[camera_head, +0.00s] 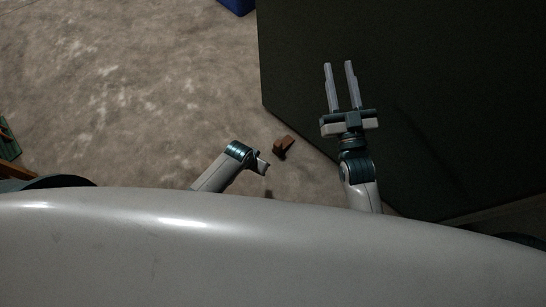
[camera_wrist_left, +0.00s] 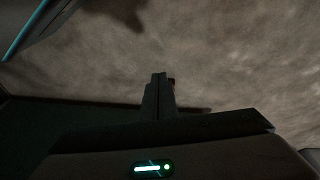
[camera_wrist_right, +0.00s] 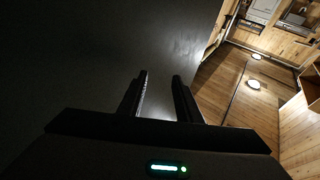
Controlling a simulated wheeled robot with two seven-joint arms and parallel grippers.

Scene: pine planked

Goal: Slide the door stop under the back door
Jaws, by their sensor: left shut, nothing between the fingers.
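The door stop (camera_head: 283,147), a small brown wedge, lies on the floor near the edge of the dark back door (camera_head: 420,110). A gap of floor shows between them. My left gripper (camera_head: 263,164) is low, just left of and nearer than the door stop. Its fingers (camera_wrist_left: 158,96) are together in the left wrist view, with a tiny dark reddish bit behind them that I cannot make out. My right gripper (camera_head: 342,86) is open and empty in front of the door panel. The panel (camera_wrist_right: 100,50) fills the left of the right wrist view; I cannot tell whether the fingers touch it.
The mottled grey-brown floor (camera_head: 130,90) is clear to the left of the door. A blue object (camera_head: 238,5) stands at the top edge. A green and wooden item (camera_head: 8,145) shows at the far left. Pine planks and lamps (camera_wrist_right: 253,85) show in the right wrist view.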

